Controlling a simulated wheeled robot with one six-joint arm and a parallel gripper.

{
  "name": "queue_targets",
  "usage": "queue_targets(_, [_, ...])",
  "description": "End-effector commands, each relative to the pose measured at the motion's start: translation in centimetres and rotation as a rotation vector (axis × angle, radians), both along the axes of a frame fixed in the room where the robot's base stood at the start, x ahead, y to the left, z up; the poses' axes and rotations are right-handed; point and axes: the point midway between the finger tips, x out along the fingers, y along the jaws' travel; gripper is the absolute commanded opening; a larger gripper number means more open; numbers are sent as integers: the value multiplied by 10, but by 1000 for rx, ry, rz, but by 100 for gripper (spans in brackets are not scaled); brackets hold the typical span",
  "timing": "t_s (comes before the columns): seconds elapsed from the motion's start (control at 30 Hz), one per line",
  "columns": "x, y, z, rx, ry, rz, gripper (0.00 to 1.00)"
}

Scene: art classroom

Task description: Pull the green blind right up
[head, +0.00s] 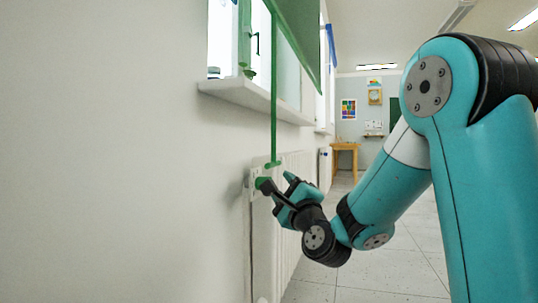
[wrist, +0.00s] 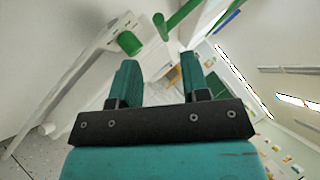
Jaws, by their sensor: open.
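The green blind (head: 300,38) hangs at the window, its lower part showing at the top of the head view. A thin green pull rod (head: 274,100) hangs from it, ending in a short crossbar handle (head: 272,164) above the radiator. My gripper (head: 281,184) is open and empty, just below and beside that handle. In the wrist view, my gripper (wrist: 158,62) has its two green fingers apart with nothing between them. The rod (wrist: 183,14) and the end of its crossbar (wrist: 160,24) lie beyond the fingertips. The top of the blind is out of view.
A white radiator (head: 289,225) with a green valve knob (head: 262,183) is on the wall close to my gripper; the knob also shows in the wrist view (wrist: 130,43). The window sill (head: 255,97) juts out above. A wooden table (head: 345,147) stands far back. Floor to the right is clear.

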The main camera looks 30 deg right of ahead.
Motion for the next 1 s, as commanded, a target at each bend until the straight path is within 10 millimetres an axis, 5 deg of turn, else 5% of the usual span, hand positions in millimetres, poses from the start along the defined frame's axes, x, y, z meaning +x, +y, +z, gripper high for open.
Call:
queue_targets(0.5, [80, -17, 41, 0, 1, 1, 42])
queue_targets(1.0, [95, -20, 41, 0, -1, 0, 42])
